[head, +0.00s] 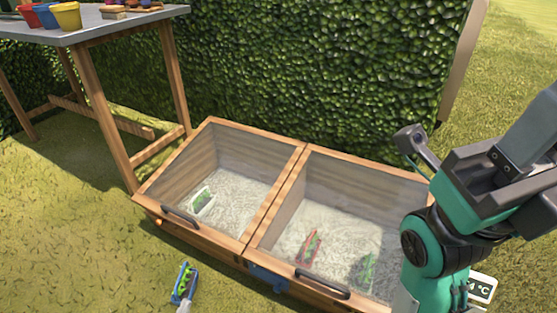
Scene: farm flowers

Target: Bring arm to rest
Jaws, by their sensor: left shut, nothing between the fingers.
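A small pale grey tip (184,307) at the bottom edge, left of centre, appears to be the end of my left gripper; only its shut tip shows, close to a blue tray of green plants on the grass. I see nothing held in it. The blue tray (182,284) lies in front of the wooden cold frame. My teal and dark grey right arm fills the right side and covers part of the frame. I cannot make out its fingers.
The wooden cold frame (253,240) has two clear lids with black handles. Through them show a white tray (203,201), a red tray (311,246) and a green plant tray (367,268). A table (110,24) bears colourful pots. Grass at left is clear.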

